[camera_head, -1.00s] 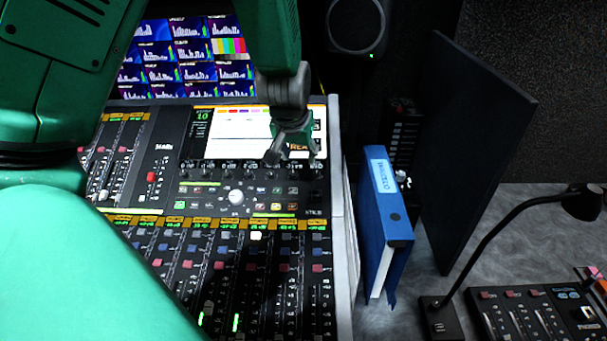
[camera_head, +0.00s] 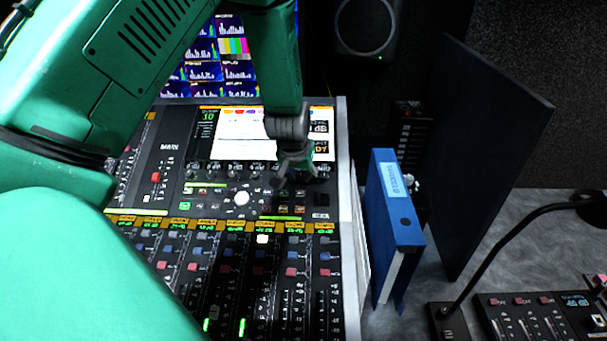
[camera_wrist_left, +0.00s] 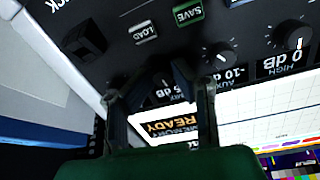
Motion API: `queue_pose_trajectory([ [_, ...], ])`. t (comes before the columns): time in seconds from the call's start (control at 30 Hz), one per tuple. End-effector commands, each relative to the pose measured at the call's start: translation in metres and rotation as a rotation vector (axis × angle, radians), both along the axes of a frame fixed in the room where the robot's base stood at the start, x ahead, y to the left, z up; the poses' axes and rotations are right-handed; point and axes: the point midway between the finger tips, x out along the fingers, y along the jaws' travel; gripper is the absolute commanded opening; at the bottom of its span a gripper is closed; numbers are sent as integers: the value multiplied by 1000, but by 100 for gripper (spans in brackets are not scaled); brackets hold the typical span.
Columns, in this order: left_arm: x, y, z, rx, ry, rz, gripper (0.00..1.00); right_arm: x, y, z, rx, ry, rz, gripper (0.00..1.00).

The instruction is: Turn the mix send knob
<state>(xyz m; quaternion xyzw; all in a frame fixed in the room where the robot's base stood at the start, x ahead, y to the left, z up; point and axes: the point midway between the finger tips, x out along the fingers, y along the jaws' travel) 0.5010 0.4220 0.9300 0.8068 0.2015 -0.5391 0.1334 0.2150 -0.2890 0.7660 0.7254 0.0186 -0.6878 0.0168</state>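A row of small dark knobs runs below the console's screen (camera_head: 245,125). My left gripper (camera_head: 298,178) is over the right end of this row in the head view. In the left wrist view its two fingers (camera_wrist_left: 167,75) reach to either side of a dark knob (camera_wrist_left: 165,85) with a pale pointer mark. They are apart; whether they touch the knob cannot be told. Beside it are an AUX knob (camera_wrist_left: 221,56) marked -10 dB and a HIGH knob (camera_wrist_left: 292,38) marked 0 dB. No mix send label is readable. My right gripper is not in view.
SAVE (camera_wrist_left: 187,14) and LOAD (camera_wrist_left: 142,32) buttons are close to the fingers. A blue binder (camera_head: 390,225) and a black panel (camera_head: 490,150) stand right of the console.

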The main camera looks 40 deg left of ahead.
Motion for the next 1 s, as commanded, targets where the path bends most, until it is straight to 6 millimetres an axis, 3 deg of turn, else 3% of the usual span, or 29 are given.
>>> queue_pose_trajectory([
  [1.0,5,4,-1,-15,-26,82,0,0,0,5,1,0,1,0],
])
